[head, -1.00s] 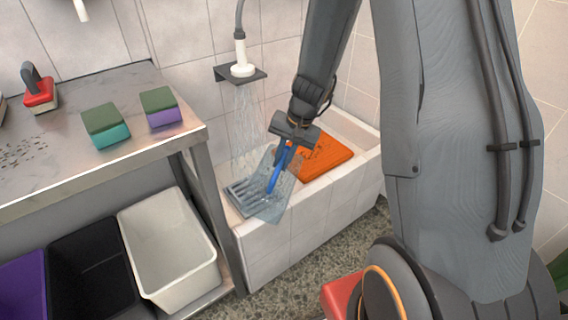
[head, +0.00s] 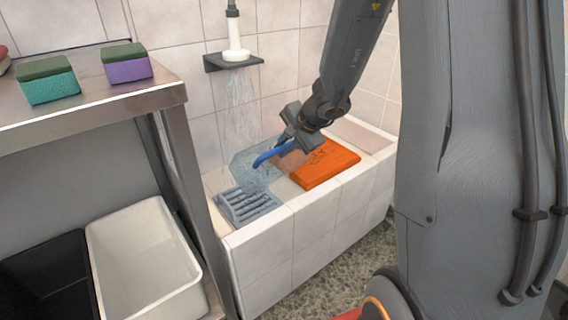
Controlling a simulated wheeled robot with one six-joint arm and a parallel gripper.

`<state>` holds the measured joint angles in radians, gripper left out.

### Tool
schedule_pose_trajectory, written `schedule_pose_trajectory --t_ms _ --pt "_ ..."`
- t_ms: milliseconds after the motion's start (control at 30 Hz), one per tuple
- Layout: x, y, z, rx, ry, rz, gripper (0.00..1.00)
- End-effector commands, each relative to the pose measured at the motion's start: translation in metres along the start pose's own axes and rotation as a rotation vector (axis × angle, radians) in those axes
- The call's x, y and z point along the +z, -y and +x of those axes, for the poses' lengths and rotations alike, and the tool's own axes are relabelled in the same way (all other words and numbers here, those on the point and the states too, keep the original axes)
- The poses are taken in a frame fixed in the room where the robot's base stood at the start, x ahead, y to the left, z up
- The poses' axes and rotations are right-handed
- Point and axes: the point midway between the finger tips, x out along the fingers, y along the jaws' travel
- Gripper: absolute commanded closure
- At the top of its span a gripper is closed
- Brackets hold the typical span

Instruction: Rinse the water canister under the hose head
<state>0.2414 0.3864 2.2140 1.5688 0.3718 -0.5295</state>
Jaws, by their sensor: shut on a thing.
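The water canister (head: 243,168) is clear and bluish, with a blue handle or edge (head: 268,156). My gripper (head: 284,147) is shut on it and holds it tilted over the tiled basin, above the drain grate. The white hose head (head: 236,50) sits in a dark wall bracket. Water (head: 241,105) streams down from it onto or just behind the canister; which of these I cannot tell. The jaws partly hide the canister's near end.
A dirty orange slab (head: 326,166) lies on the basin beside the grey grate (head: 247,207). At left, a metal table (head: 95,108) carries green-topped teal (head: 50,90) and purple (head: 128,69) sponges. A white bin (head: 143,262) and a black bin (head: 45,280) stand below.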

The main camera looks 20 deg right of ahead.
Motion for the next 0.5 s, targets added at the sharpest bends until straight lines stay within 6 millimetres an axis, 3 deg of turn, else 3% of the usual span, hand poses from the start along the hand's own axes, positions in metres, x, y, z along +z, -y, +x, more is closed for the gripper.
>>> schedule_pose_trajectory --t_ms 33,200,500 --pt "-0.004 -0.004 0.011 -0.012 -0.009 0.013 1.00" --pt "-0.013 -0.008 0.023 -0.043 -0.035 0.044 1.00" --pt "-0.017 -0.006 0.028 -0.059 -0.049 0.060 1.00"
